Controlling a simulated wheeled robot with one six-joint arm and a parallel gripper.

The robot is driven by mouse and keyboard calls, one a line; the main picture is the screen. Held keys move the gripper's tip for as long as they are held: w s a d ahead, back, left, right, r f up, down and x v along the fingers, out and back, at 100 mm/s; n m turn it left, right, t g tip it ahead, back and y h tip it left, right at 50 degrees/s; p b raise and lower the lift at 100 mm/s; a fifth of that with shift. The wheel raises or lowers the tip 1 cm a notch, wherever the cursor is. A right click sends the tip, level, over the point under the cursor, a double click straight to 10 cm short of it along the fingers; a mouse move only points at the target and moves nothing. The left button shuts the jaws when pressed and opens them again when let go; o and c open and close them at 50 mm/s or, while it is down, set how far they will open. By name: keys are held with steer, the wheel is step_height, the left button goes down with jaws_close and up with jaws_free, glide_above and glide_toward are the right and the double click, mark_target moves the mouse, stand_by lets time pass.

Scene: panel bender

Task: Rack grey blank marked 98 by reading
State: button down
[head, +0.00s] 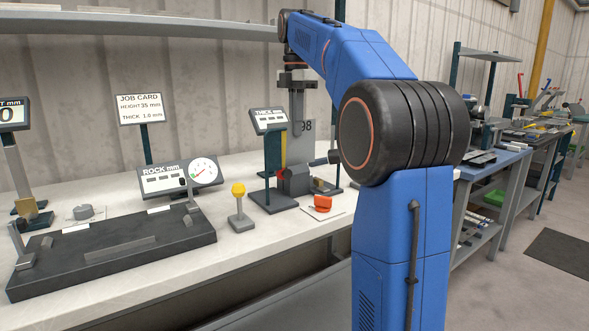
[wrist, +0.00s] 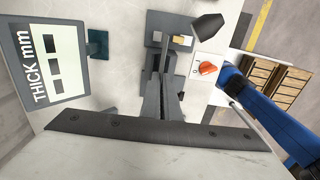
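My gripper (head: 297,84) is above the bench and appears shut on a grey blank (head: 297,108) that hangs down from it. The marking 98 shows on a pale face beside the upright part. The blank's lower end is just above or within the thickness gauge (head: 293,180); I cannot tell whether they touch. The THICK mm display (head: 269,121) shows only dashes, also in the wrist view (wrist: 45,62). The job card (head: 140,109) reads height 35 mm, thick 1.0 mm. No rack slot can be clearly made out.
An orange knob (head: 322,203) and a yellow-topped post (head: 239,205) stand near the gauge. A dark fixture plate (head: 110,250) with a ROCK mm display (head: 170,179) and a dial fills the bench's left. A shelf (head: 150,24) runs above. Further benches (head: 490,165) stand right.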

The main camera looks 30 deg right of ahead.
steer(key=shift+r, duration=1.95)
